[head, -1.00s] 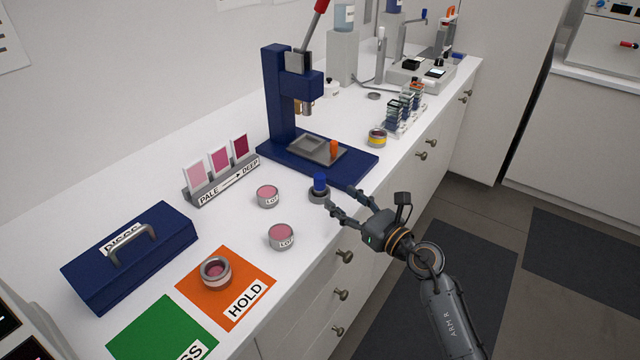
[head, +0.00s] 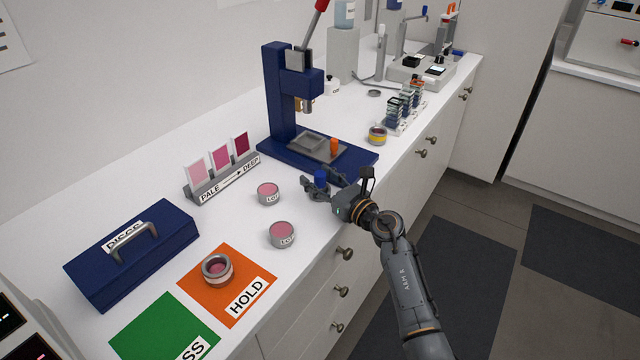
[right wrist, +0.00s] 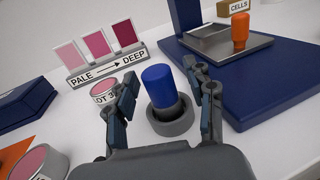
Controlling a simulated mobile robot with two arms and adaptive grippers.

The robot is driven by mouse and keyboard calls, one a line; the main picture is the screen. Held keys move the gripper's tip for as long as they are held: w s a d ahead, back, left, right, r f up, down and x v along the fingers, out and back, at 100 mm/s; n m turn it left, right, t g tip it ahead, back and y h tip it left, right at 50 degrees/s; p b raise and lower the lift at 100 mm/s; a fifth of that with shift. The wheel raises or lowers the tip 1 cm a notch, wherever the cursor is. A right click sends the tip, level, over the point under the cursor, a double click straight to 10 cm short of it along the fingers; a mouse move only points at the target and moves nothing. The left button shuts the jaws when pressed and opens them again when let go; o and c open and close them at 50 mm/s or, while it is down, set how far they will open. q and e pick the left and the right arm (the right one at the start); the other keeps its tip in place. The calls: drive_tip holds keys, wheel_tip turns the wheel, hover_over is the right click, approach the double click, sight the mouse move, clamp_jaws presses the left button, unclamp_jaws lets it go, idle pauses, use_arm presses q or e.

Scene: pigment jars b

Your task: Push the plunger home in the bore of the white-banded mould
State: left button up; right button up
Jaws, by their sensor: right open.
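The plunger (head: 321,177) has a blue knob and a darker grey stem below it. In the right wrist view the plunger (right wrist: 159,86) stands about upright in the bore of a round grey mould (right wrist: 172,125), with some stem showing above the rim. No white band can be made out on this mould. My right gripper (head: 324,184) is open, and in the right wrist view its fingers (right wrist: 161,78) stand on either side of the blue knob, with gaps visible. In the head view the gripper hides most of the mould. My left gripper is out of view.
The blue press (head: 285,105) stands close behind, with an orange-knobbed piece (head: 334,147) on its plate. Two pink jars (head: 268,193) (head: 282,235) stand to the left, near the shade-card rack (head: 225,178). A yellow-banded round piece (head: 377,136) is right of the press. The counter edge is near.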

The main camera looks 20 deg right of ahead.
clamp_jaws()
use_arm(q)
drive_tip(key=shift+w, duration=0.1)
use_arm(e)
drive_tip(key=shift+r, duration=0.15)
